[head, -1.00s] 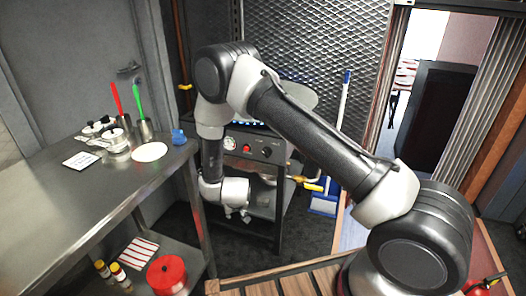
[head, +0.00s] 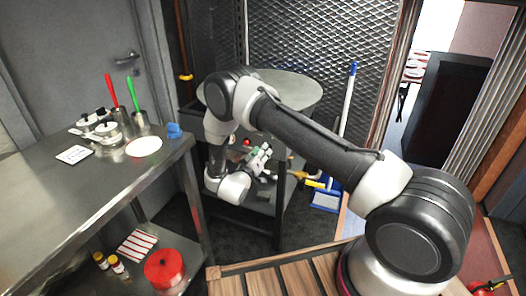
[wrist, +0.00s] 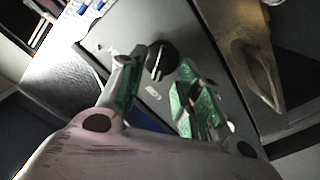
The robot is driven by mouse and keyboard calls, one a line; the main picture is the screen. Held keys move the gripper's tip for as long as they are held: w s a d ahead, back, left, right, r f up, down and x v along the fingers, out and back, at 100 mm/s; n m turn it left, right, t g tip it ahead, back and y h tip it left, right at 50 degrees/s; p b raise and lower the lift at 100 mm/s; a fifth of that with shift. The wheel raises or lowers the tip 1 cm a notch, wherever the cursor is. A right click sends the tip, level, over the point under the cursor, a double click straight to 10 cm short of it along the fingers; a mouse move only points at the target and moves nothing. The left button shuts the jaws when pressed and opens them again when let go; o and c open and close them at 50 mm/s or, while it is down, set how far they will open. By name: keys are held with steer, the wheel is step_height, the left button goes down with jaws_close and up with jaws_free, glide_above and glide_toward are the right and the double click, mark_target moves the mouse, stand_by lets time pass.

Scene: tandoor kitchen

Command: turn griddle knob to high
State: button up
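The griddle (head: 290,88) has a round grey top on a dark stand, past the end of the steel counter. Its front panel is largely covered by my arm and gripper in the head view; a red button (head: 246,142) shows there. My gripper (head: 262,158) is at the panel's right part. In the wrist view, a round black knob (wrist: 168,57) with a light pointer bar sits on the grey panel (wrist: 200,45). My gripper (wrist: 154,68) is open, with its green-padded fingers apart on either side of the knob's near part. Contact cannot be told.
The steel counter (head: 60,190) at left holds a white plate (head: 144,146), shakers and utensils. A red pot (head: 165,268) sits on its lower shelf. A yellow-handled valve (head: 314,184) and a blue dustpan (head: 326,200) are right of the stand. A mesh wall stands behind.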

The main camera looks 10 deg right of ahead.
steer(key=shift+x, duration=0.85)
jaws_close()
steer(key=shift+m, duration=0.3)
steer(key=shift+s+d+m, duration=0.1)
steer(key=shift+d+m, duration=0.05)
steer(key=shift+m, duration=3.15)
steer(key=shift+s+d+m, duration=0.1)
steer(key=shift+m, duration=3.2)
